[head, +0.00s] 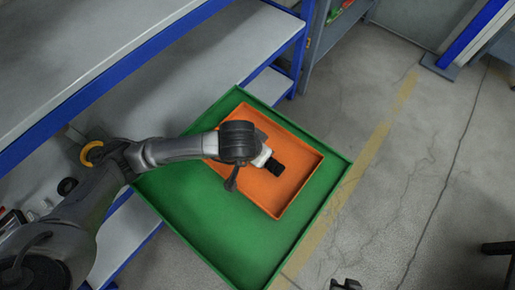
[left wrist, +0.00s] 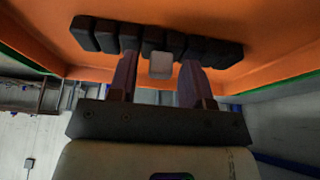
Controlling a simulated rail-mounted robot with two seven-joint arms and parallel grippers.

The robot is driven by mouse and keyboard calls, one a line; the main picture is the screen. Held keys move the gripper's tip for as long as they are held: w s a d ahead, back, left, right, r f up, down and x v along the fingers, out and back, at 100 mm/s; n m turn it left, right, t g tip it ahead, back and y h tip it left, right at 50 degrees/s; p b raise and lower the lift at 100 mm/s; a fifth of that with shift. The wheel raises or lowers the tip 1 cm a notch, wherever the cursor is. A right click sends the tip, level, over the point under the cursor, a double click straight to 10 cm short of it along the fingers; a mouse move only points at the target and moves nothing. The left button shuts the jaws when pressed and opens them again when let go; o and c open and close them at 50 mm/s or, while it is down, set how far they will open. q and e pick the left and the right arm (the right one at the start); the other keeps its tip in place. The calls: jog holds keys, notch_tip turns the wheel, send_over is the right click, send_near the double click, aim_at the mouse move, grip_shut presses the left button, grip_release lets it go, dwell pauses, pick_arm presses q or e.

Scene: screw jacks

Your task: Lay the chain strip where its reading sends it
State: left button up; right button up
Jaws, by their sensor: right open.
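The chain strip (left wrist: 155,40), a row of several black block links, lies across the fingertips of my left gripper (left wrist: 157,60) in the left wrist view, against the orange tray. A small light grey piece (left wrist: 160,66) shows between the two fingers. The fingers stand apart; whether they press on the strip cannot be made out. In the head view my left arm reaches over the orange tray (head: 300,180), and its wrist hides most of the gripper. A black part, perhaps the strip, shows there. My right gripper (head: 346,285) is open and empty at the bottom edge.
The orange tray lies inside a larger green tray (head: 230,236). A blue-edged shelf unit (head: 130,50) stands at the left and back. Small items lie on a shelf at lower left. The concrete floor at right is mostly clear.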

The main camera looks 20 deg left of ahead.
pick_arm(q)
jog(key=shift+o, duration=0.2)
jog(key=shift+r, duration=0.2)
jog(key=p+v, duration=0.3)
jog(key=v, duration=0.4)
jog(key=shift+r, duration=0.15)
jog(key=shift+s, duration=0.1)
dwell(0.3)
